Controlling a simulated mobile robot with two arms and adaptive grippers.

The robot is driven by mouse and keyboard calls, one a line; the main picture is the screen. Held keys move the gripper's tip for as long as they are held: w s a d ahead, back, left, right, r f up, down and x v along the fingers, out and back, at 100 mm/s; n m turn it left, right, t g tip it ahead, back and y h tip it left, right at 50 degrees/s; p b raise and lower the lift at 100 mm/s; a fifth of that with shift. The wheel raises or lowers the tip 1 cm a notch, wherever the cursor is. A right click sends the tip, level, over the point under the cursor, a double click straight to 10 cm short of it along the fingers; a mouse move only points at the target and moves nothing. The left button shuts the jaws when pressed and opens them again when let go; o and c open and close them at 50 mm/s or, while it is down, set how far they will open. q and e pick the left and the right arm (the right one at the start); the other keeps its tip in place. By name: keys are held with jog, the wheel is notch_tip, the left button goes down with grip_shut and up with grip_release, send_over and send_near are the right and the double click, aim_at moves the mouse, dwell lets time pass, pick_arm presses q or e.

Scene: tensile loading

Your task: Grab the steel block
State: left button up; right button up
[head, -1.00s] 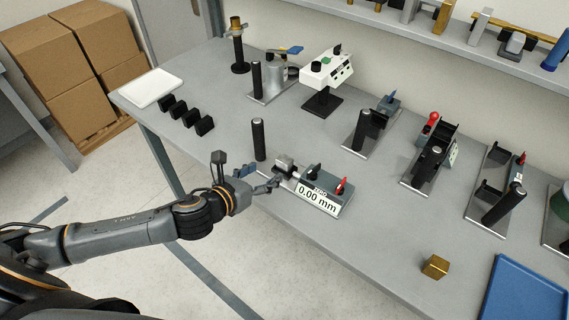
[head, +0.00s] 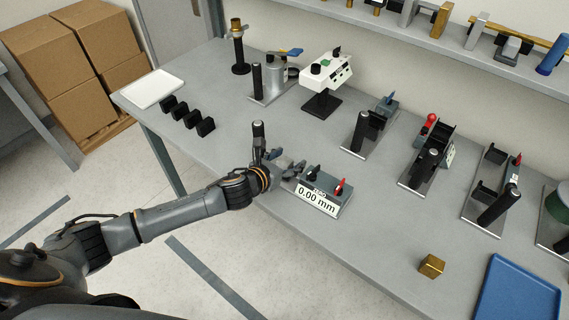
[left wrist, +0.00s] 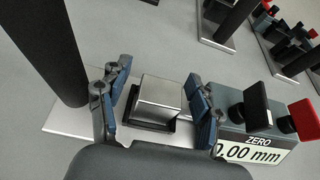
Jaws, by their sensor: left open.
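The steel block (left wrist: 160,93) is a shiny grey cube, sitting in a dark holder on the metal base plate (left wrist: 70,122) of a gauge. In the left wrist view my left gripper (left wrist: 163,98) is open, with one blue-padded finger on each side of the block; gaps show between the fingers and the block. In the head view my left gripper (head: 280,165) is at the gauge's left end and mostly hides the block. My right gripper is not in view.
The gauge's display box (head: 319,200) reads 0.00 mm, close right of the gripper. A black post (head: 258,142) stands close behind. A brass cube (head: 431,266) and blue tray (head: 518,296) lie at right. Several fixtures stand farther back.

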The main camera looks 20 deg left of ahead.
pick_arm(q)
jog(key=shift+x, duration=1.2)
jog(key=shift+s, duration=0.1)
grip_shut()
jog(key=shift+r, duration=0.1)
